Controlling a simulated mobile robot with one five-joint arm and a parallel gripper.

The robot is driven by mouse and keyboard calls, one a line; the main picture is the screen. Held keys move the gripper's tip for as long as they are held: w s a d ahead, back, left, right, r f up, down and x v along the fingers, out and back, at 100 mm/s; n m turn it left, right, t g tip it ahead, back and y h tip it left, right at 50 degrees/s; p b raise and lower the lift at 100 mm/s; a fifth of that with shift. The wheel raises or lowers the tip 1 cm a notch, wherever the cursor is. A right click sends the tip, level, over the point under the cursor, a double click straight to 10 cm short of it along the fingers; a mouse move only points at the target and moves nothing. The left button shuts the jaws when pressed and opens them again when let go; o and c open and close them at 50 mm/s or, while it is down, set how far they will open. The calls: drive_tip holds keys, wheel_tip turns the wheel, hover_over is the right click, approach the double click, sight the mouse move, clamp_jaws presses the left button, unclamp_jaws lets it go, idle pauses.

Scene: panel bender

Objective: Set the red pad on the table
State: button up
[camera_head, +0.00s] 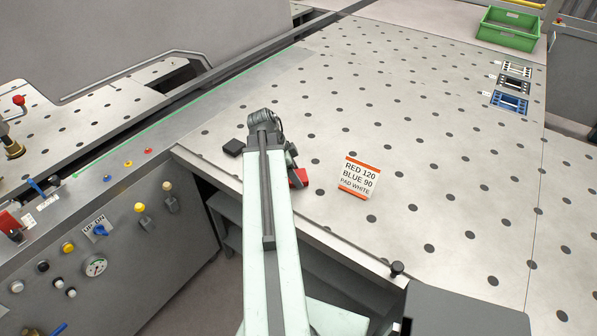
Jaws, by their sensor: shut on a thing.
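The red pad (299,178) shows as a small red patch just right of my arm, at the end of my gripper (293,166). My gripper is shut on it. My arm link hides the pad's left part and most of the jaws. The pad is over the near left part of the perforated grey table (420,150). I cannot tell whether it touches the surface.
A card (357,184) reading "RED 120 BLUE 90 PAD WHITE" is right of the pad. A black block (233,147) is left of my arm. A green crate (508,31) and several small holders, one blue (509,103), are at far right. A black knob (397,268) marks the near edge.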

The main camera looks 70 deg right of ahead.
drive_tip(key=shift+f, duration=0.15)
drive_tip(key=o, duration=1.5)
drive_tip(key=p+v, duration=1.1)
drive_tip(key=v, duration=0.1)
